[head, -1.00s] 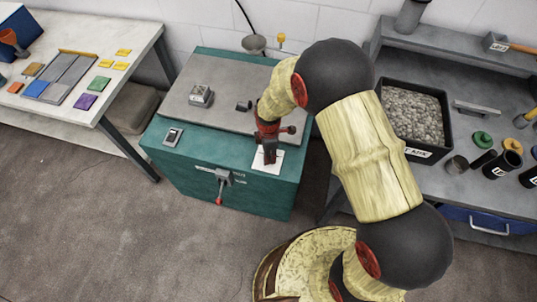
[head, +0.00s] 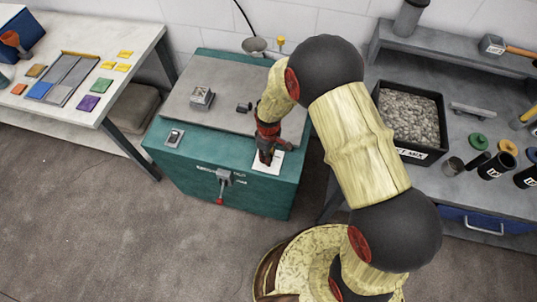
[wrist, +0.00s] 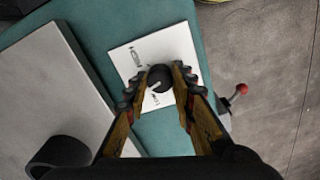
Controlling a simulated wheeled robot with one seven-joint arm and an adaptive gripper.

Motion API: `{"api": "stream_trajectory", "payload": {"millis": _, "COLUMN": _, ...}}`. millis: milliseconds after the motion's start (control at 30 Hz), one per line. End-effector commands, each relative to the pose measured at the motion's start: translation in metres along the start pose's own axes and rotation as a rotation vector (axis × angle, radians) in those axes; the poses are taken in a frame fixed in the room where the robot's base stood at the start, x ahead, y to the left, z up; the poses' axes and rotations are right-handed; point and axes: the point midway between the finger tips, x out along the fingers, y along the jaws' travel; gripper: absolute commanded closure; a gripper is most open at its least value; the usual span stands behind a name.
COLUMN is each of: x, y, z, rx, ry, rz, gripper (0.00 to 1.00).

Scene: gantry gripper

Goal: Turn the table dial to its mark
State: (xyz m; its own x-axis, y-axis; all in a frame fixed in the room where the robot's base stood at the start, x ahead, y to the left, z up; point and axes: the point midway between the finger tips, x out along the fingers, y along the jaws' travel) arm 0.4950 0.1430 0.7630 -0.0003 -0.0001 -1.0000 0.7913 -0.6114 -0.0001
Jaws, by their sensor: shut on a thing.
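The dial (wrist: 159,78) is a round dark knob with a pale pointer line, in the middle of a white plate (wrist: 130,57) with printed markings. In the wrist view my gripper (wrist: 158,82) has a finger on each side of the dial and is shut on it. The pointer slants toward the lower left of that view. In the head view my gripper (head: 266,155) comes down onto the white plate (head: 267,168) at the front right of the teal table, and it hides the dial there. The printed marks are too small to read surely.
The teal table (head: 232,187) carries a grey slab (head: 215,90), a small switch (head: 174,137) and a red-tipped lever (head: 222,183) on its front. A gravel bin (head: 441,128) stands on the right bench. A pale table (head: 120,38) with coloured tiles is at left.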

Motion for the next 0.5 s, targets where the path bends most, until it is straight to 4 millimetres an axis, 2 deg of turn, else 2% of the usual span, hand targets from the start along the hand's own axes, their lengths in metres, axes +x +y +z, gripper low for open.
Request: {"api": "stream_trajectory", "payload": {"millis": 500, "x": -0.0009, "y": -0.0003, "z": -0.0003, "rx": 0.49, "ry": 0.0, "rz": 0.0, "gripper": 1.0}}
